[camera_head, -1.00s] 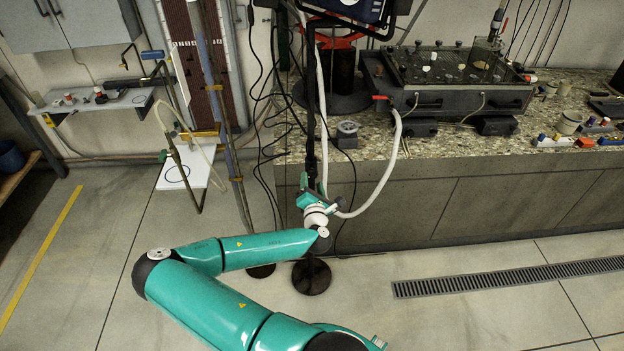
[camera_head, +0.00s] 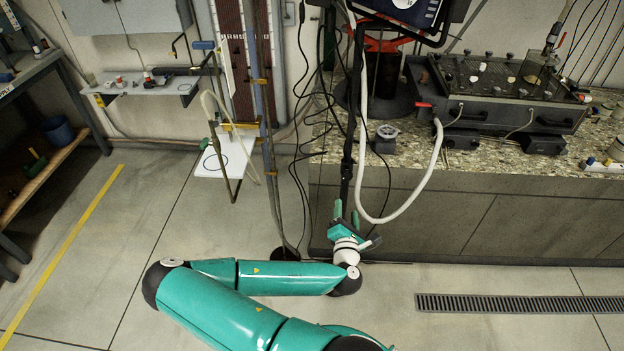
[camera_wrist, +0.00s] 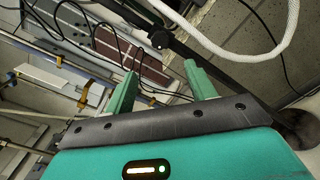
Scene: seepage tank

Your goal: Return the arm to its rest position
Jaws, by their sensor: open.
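My gripper (camera_head: 346,214) is at the end of my teal arm, in front of the stone-topped bench, low near the bench's front face in the head view. In the wrist view its two green fingers (camera_wrist: 162,92) stand apart with nothing between them. A black upright stand pole (camera_head: 347,150) and a white hose (camera_head: 369,170) are close behind the gripper. The white hose also crosses the upper right of the wrist view (camera_wrist: 245,52). I cannot tell the exact gap between the fingers and the pole.
The bench (camera_head: 480,185) carries a dark tank apparatus (camera_head: 500,95). A white shelf plate (camera_head: 222,160) and wall tubes are at the left. A floor drain (camera_head: 520,303) lies at the right. Black cables (camera_head: 300,150) hang by the pole. The floor left of my arm is clear.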

